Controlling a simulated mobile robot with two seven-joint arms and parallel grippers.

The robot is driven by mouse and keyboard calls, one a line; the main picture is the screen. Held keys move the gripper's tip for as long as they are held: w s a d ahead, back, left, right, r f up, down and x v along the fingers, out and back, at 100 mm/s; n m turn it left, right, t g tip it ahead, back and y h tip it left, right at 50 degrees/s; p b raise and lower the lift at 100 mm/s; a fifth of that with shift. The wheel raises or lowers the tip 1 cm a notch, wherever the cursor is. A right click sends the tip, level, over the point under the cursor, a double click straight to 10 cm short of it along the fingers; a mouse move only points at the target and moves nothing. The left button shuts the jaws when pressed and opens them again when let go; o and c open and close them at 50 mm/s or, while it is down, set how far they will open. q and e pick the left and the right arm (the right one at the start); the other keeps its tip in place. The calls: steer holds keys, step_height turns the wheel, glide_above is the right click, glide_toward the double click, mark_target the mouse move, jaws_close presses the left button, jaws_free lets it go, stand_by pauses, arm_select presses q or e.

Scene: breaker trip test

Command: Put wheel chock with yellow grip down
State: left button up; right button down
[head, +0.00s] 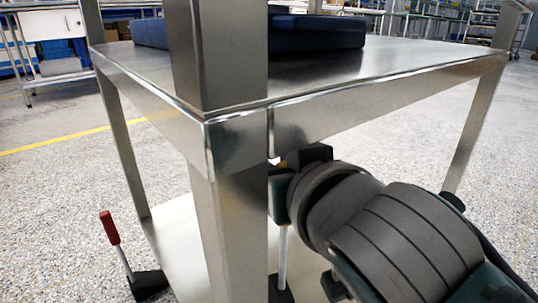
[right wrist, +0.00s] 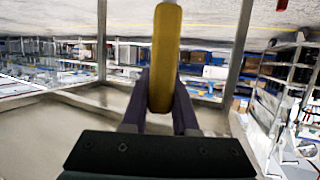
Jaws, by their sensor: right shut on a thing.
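In the head view only a speck of yellow shows at the gripper. The chock's pale rod (head: 283,255) hangs below it, and its dark base (head: 280,291) is partly hidden behind the cart's front leg. I cannot tell whether the base touches anything. My left gripper is not in view.
The steel cart (head: 235,133) has a near corner leg (head: 232,235), a pale lower shelf (head: 180,222) and dark blue items (head: 315,32) on top. A chock with a red grip (head: 109,227) stands left of the cart. Speckled floor is open farther left.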

steer(key=shift+w+a+r, duration=0.1)
steer(key=shift+w+r, duration=0.05)
steer(key=c, duration=1.1)
jaws_free()
steer(key=shift+f, duration=0.25)
steer(key=o, duration=0.4)
steer(key=shift+r, duration=0.1)
